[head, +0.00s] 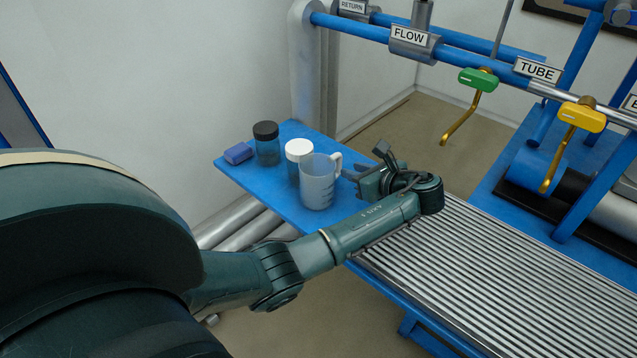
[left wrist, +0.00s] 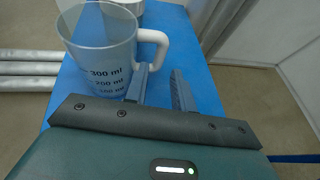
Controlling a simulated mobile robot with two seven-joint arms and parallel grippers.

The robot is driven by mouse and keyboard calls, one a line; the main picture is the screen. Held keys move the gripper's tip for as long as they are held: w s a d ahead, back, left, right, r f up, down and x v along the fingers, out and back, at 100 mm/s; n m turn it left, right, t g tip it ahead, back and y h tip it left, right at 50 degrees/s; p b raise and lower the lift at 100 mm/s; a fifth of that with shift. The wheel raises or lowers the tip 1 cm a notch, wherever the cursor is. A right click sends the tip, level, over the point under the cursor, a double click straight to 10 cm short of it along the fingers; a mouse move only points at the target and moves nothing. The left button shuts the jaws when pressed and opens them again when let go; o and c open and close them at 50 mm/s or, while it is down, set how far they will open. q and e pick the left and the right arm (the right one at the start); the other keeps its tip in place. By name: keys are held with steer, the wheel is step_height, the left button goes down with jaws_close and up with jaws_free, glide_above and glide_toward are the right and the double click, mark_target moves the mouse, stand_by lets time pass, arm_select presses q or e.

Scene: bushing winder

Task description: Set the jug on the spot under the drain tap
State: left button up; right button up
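The jug (head: 319,183) is a clear grey measuring jug with a white handle, upright on a blue shelf (head: 253,182). In the left wrist view the jug (left wrist: 98,50) shows its ml marks, and its handle (left wrist: 152,48) points right. My left gripper (head: 366,163) is right of the jug on its handle side. Its two fingers (left wrist: 160,84) are apart, with the handle just beyond them; I cannot tell whether they touch it. No label names the drain tap, and I cannot make out a marked spot. My right gripper is not in view.
A dark-lidded jar (head: 267,150), a white-lidded jar (head: 299,150) and a blue block (head: 238,153) stand left of the jug. A ribbed grey surface (head: 480,270) lies right. Above it run blue pipes with a green valve (head: 478,80) and a yellow valve (head: 582,117).

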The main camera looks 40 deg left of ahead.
mark_target(341, 166)
arm_select(q)
steer(key=b+x, duration=0.1)
steer(key=x, duration=0.3)
steer(key=shift+a, duration=0.15)
jaws_close()
steer(key=shift+r, duration=0.1)
